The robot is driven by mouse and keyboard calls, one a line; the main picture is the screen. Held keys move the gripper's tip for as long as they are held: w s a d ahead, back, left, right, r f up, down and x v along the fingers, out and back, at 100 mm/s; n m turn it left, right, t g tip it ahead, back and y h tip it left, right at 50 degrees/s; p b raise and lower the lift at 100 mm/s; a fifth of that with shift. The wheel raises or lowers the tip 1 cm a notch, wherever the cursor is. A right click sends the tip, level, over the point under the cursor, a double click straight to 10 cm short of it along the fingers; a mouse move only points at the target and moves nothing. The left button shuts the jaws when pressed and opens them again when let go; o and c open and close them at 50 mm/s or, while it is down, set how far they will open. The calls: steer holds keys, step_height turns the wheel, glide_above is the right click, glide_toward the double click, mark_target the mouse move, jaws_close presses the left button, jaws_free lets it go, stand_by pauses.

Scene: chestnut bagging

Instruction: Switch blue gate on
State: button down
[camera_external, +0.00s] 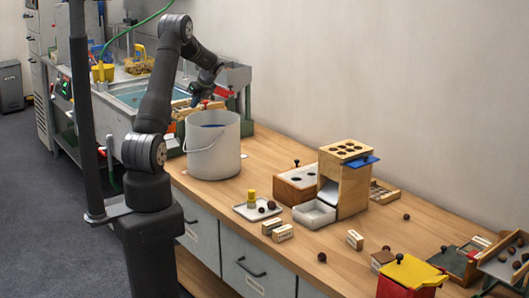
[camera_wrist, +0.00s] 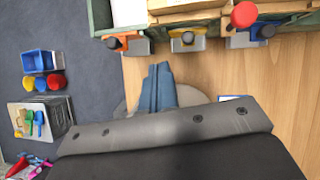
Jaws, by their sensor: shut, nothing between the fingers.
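In the wrist view, a blue gate piece (camera_wrist: 256,33) with a dark knob sits on a grey block at the upper right. A yellow piece (camera_wrist: 188,46) and an orange piece (camera_wrist: 128,42), also with dark knobs, stand in the same row to its left. My gripper (camera_wrist: 160,68) is shut and empty, below and left of the blue piece and apart from it. In the external view my gripper (camera_external: 197,99) is by the sink, partly hidden. There, a blue flap (camera_external: 362,161) sticks out from the wooden dispenser; I cannot tell whether it belongs to the gate.
A red round knob (camera_wrist: 244,14) shows above the row in the wrist view. A white bucket (camera_external: 213,158) stands close below my arm in the external view.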

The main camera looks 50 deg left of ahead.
steer(key=w+d+y, duration=0.2)
steer(key=w+d, duration=0.3)
steer(key=w, duration=0.4)
steer(key=w+d+y, duration=0.3)
steer(key=w+d, duration=0.1)
steer(key=w, duration=0.4)
step_height(320, 180, down, 8)
steer(key=s+a+f, duration=0.1)
steer(key=a+f, duration=0.1)
steer(key=a, duration=0.9)
steer(key=shift+s+f, duration=0.15)
steer(key=shift+s, duration=0.1)
step_height(320, 180, up, 4)
